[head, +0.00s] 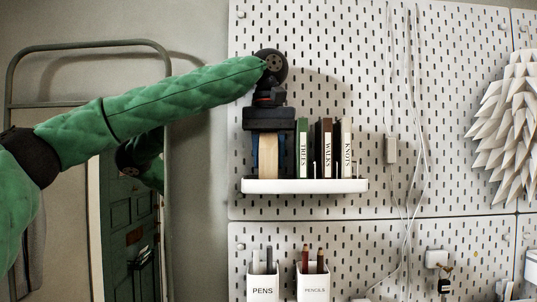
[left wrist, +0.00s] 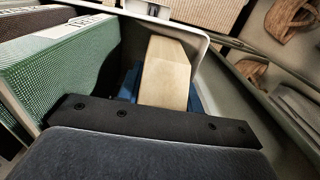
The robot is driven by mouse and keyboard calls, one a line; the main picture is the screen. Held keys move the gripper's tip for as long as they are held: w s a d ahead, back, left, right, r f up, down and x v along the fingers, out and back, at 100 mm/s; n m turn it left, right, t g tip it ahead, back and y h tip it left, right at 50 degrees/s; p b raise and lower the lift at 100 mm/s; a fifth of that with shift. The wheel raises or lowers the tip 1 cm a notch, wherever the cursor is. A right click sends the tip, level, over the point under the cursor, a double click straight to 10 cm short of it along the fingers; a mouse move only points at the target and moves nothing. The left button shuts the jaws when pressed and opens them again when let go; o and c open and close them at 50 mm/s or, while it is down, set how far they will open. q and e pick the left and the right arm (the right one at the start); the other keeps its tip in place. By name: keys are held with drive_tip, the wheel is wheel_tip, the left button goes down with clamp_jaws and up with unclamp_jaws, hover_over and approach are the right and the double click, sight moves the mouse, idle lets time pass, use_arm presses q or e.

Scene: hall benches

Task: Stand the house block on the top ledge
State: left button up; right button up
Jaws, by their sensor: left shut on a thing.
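The house block (head: 268,158) is pale wood and shows upright in the head view, at the left end of the white top ledge (head: 306,186). My left gripper (head: 269,152) points down and is shut on the block, with blue fingers at its sides. In the left wrist view the block (left wrist: 166,76) shows its sloped faces between the blue fingers (left wrist: 194,100). The block's foot is hidden by the ledge's front rim, so I cannot tell whether it touches the ledge floor. My right gripper is not in view.
Close right of the gripper stand a green TREES book (head: 302,148), a dark WALKS book (head: 325,148) and a pale KNOTS book (head: 346,150). Below hang a PENS cup (head: 262,288) and a PENCILS cup (head: 314,287). Cables with a white box (head: 391,150) hang right of the ledge.

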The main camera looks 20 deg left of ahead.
use_arm(q)
drive_tip(key=shift+f, duration=0.15)
drive_tip(key=o, duration=1.1)
drive_tip(key=shift+w, duration=0.1)
drive_tip(key=shift+c, duration=0.2)
